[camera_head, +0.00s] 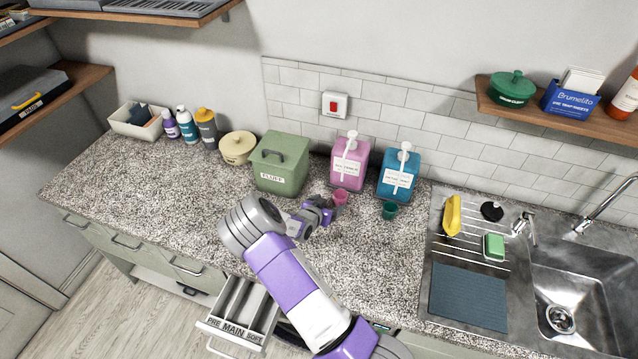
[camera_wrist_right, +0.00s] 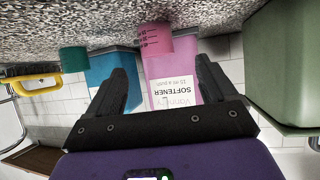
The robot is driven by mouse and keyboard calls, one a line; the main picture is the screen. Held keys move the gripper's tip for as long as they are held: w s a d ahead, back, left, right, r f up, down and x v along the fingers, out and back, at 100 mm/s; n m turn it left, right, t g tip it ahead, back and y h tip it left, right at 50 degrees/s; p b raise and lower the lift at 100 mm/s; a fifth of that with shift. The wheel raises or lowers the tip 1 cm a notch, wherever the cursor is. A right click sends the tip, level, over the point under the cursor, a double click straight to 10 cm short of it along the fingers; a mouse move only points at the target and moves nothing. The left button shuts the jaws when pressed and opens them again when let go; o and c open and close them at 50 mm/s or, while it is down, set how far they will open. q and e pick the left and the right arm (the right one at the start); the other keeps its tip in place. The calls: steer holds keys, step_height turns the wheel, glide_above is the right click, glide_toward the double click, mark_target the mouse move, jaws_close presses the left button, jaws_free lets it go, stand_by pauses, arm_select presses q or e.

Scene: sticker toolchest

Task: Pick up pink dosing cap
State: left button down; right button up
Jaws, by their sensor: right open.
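The pink dosing cap (camera_head: 341,198) stands on the speckled counter in front of the pink softener dispenser (camera_head: 350,163). In the right wrist view, which is upside down, the pink dosing cap (camera_wrist_right: 156,40) shows beyond the fingertips, roughly centred between them, with measuring marks on its side. My right gripper (camera_head: 328,211) is just beside the cap, on its near left in the head view. In the wrist view my right gripper (camera_wrist_right: 160,68) is open, with nothing between its fingers. The cap's far side is hidden. My left gripper is not in view.
A teal cap (camera_head: 389,210) stands in front of the blue dispenser (camera_head: 397,175). The green FLUFF bin (camera_head: 280,164) is left of the pink dispenser. The sink (camera_head: 575,290) and drainer are at right. An open drawer (camera_head: 240,312) is below the counter. The counter's left front is clear.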

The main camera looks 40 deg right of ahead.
mark_target(343, 193)
steer(key=shift+w+d, duration=0.1)
steer(key=shift+d, duration=0.4)
steer(key=shift+d+f, duration=0.4)
steer(key=shift+d, duration=0.35)
steer(key=shift+p+x, duration=0.45)
steer(key=shift+x, duration=1.9)
steer(key=shift+r, duration=0.15)
steer(key=shift+w, duration=0.1)
steer(key=shift+c, duration=0.3)
steer(key=c, duration=1.1)
steer(key=shift+o, duration=0.2)
steer(key=shift+r, duration=0.1)
